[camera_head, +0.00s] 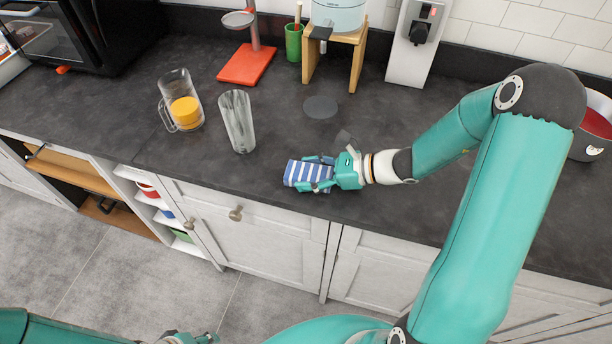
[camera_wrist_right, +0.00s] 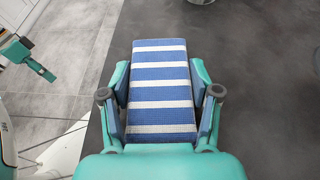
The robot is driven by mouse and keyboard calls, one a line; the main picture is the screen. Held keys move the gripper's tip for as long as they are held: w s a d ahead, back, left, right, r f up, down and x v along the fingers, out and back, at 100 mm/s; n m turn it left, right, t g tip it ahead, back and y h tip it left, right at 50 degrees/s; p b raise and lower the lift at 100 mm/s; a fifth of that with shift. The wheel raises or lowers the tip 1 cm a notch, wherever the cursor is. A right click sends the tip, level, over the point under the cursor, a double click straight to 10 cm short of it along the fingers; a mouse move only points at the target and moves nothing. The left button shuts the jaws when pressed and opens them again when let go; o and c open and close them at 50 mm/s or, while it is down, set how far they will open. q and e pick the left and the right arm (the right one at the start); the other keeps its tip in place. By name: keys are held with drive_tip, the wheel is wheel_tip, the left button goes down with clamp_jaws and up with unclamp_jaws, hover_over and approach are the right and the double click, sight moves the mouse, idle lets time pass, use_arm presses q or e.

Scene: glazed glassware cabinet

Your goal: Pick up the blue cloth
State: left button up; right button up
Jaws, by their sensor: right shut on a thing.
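The blue cloth (camera_head: 298,173) is a folded block with blue and white stripes, near the front edge of the dark countertop. My right gripper (camera_head: 318,173) is shut on it, with one finger on each long side. In the right wrist view the cloth (camera_wrist_right: 160,85) lies straight between both fingers of the right gripper (camera_wrist_right: 160,98). I cannot tell whether it touches the counter or is slightly above it. My left gripper (camera_head: 190,338) shows only partly at the bottom edge, away from the counter; its jaws are unclear.
A clear glass (camera_head: 237,122) and a glass mug (camera_head: 181,102) with orange contents stand left of the cloth. A dark round disc (camera_head: 320,106) lies behind it. A red-based stand (camera_head: 246,65) and a wooden stand (camera_head: 338,58) are at the back. A red-filled pot (camera_head: 592,130) is at right.

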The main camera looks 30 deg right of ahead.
sight(309, 172)
drive_tip(key=shift+r, duration=0.1)
drive_tip(key=shift+c, duration=0.2)
wheel_tip(309, 172, up, 20)
drive_tip(key=p, duration=0.1)
drive_tip(key=shift+p, duration=0.3)
idle(0.4)
